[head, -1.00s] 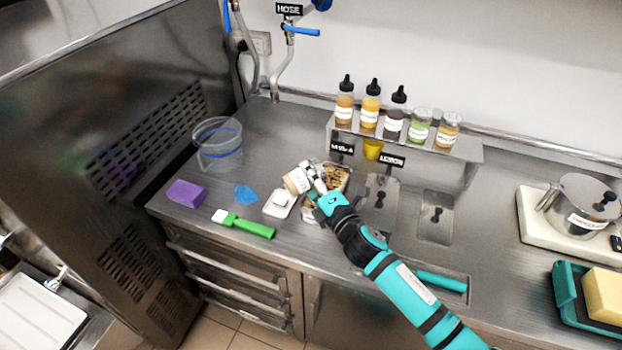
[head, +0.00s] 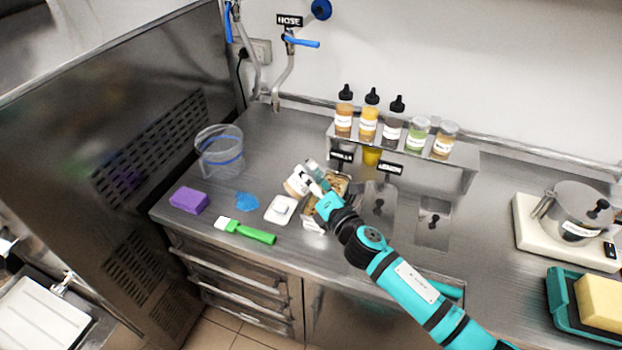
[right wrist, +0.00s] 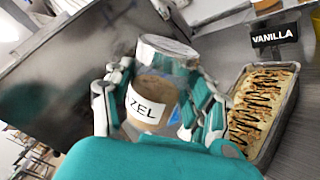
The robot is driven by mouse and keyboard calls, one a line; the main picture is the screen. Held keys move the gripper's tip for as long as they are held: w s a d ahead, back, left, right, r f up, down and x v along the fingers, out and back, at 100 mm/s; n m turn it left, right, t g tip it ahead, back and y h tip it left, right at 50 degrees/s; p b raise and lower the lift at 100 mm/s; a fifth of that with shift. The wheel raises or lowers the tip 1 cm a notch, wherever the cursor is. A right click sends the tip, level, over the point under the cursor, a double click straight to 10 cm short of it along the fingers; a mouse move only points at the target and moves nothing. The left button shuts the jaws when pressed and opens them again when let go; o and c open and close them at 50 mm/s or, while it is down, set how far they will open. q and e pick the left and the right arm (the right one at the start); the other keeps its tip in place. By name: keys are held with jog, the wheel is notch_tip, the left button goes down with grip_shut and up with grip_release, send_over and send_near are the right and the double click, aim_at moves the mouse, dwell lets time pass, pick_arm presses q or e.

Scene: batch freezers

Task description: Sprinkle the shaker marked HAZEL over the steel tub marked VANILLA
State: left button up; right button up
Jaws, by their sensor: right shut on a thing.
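My right gripper (head: 311,184) is shut on the HAZEL shaker (head: 295,187). In the right wrist view the shaker (right wrist: 150,100) is a clear jar with brown contents, a label partly covered by a finger, and a silvery lid. It is tilted. The steel tub (right wrist: 292,95) stands beside it in front of the VANILLA sign (right wrist: 274,36), holding pale ice cream with dark drizzle and brown bits on top. In the head view the gripper and shaker are over the left part of the tub (head: 342,186) and hide some of it. My left gripper is not in view.
A shelf (head: 455,156) behind holds several bottles and jars. A pot (head: 578,212) stands at right.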

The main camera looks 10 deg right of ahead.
aim_at(312, 170)
jog(key=shift+r, duration=0.1)
jog(key=r+n+p, duration=0.2)
jog(key=n, duration=0.1)
jog(key=shift+r+n+p, duration=0.15)
jog(key=shift+n+p, duration=0.4)
jog(key=shift+n, duration=0.25)
jog(key=shift+r+n, duration=0.3)
jog(key=shift+n, duration=0.2)
jog(key=n, duration=0.2)
jog(key=r+n, duration=0.1)
jog(key=n, duration=0.2)
jog(key=shift+r, duration=0.2)
